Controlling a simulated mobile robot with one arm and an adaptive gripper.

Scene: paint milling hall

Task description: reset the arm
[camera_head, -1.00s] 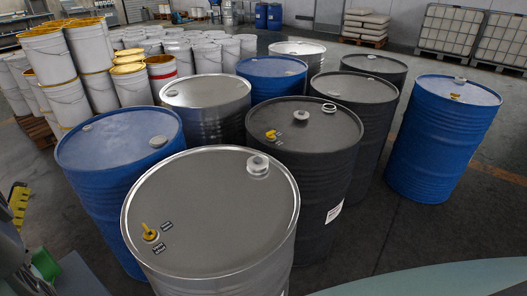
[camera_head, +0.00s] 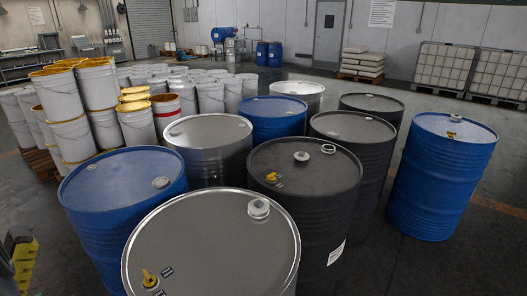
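My gripper is not seen in the camera_head view. No part there can be made out as its fingers, so what it holds cannot be told. A steel drum (camera_head: 205,245) stands upright closest to me, with a yellow tap and a pale cap on its lid. A dark grey drum (camera_head: 310,190) with a yellow tap and a white label stands behind it to the right. A blue drum (camera_head: 115,190) stands at its left.
More drums stand close behind, with a separate blue drum (camera_head: 440,175) at right. White pails (camera_head: 75,105) are stacked at left. Sacks on a pallet (camera_head: 362,62) and caged tanks (camera_head: 443,68) stand at the back. A yellow and black object (camera_head: 25,262) shows at lower left. Floor is clear at right.

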